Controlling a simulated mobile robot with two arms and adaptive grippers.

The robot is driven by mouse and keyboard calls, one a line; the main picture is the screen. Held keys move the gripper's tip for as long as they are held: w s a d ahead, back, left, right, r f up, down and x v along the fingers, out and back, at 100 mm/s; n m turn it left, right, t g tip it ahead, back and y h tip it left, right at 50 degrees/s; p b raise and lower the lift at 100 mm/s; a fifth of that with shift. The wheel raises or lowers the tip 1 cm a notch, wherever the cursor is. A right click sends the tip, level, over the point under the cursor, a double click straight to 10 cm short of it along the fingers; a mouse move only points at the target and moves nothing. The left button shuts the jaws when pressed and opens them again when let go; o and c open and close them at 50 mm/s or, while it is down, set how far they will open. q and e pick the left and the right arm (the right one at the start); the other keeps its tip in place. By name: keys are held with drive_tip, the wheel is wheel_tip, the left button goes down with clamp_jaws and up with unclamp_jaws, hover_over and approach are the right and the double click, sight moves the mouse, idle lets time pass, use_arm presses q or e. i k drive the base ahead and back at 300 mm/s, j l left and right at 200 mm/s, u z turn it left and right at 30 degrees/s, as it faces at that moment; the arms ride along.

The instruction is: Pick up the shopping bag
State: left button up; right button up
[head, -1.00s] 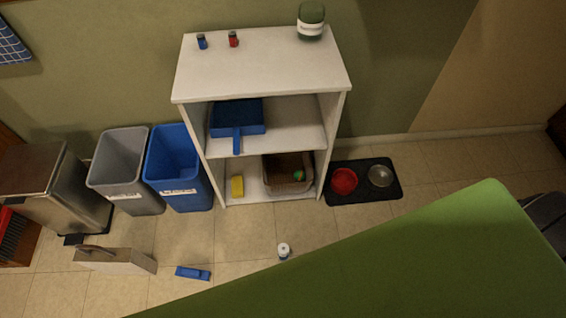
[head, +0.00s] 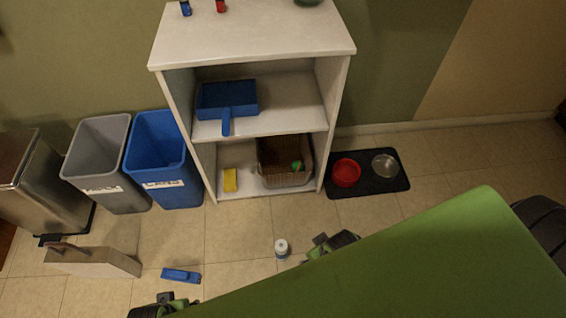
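The likely shopping bag is a beige, box-like bag (head: 93,261) with a brown handle on top, on the floor at the lower left of the head view. My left gripper (head: 160,303) shows only partly at the bottom edge, to the right of the bag and apart from it. My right gripper (head: 328,244) shows partly near the middle, far to the right of the bag. I cannot tell whether either gripper is open or shut. A large green surface, possibly part of me, hides most of both arms.
A grey bin (head: 102,165) and a blue bin (head: 163,160) stand behind the bag, beside a metal bin (head: 40,190). A blue object (head: 181,275) and a white bottle (head: 281,248) are on the floor. A white shelf (head: 250,45) stands behind.

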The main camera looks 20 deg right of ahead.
sight(84, 263)
drive_tip(key=u, duration=1.45)
